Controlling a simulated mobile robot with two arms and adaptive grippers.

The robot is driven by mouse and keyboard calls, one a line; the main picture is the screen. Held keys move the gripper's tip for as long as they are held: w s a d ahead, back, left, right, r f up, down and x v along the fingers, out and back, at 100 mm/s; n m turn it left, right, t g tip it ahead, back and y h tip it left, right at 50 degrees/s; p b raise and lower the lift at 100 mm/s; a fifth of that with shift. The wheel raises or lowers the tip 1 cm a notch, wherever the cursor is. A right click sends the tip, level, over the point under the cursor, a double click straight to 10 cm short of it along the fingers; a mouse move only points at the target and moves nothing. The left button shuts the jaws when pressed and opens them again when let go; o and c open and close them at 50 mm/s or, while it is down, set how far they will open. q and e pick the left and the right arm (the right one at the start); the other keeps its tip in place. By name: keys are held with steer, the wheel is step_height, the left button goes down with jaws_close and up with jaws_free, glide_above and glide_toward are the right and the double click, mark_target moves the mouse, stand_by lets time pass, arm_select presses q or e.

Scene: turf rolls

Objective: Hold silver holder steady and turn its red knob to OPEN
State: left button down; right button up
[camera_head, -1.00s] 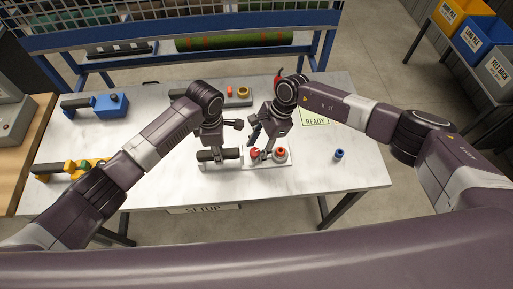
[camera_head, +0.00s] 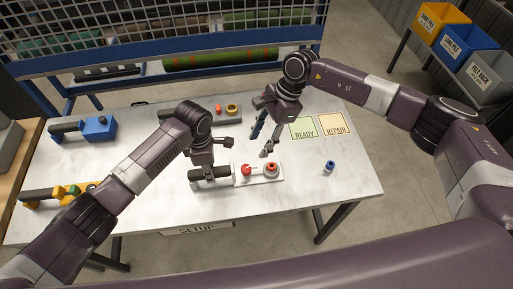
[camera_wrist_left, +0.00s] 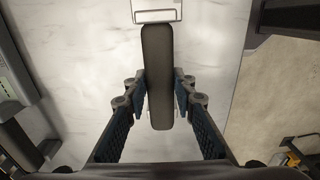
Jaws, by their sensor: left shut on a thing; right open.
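The silver holder (camera_head: 257,181) lies flat on the table near its front edge. Its dark handle (camera_head: 209,183) sticks out to the left. A red knob (camera_head: 246,170) sits on the plate, with a grey-and-red round part (camera_head: 271,169) right of it. The knob's marking is too small to read. My left gripper (camera_head: 205,171) is shut on the handle; in the left wrist view the dark handle (camera_wrist_left: 157,75) lies between the two fingers (camera_wrist_left: 158,93). My right gripper (camera_head: 261,139) is open and empty, above and behind the plate, apart from the knob.
A blue-and-white cylinder (camera_head: 329,168) stands right of the holder. READY (camera_head: 303,127) and REPAIR (camera_head: 337,125) cards lie behind it. A blue holder (camera_head: 92,127), a yellow one (camera_head: 60,192) and a grey one (camera_head: 228,111) lie left and back. The table's right front is clear.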

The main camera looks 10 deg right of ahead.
stand_by(0.3)
arm_select(q)
steer(key=c, duration=1.5)
jaws_free()
steer(key=shift+c, duration=0.2)
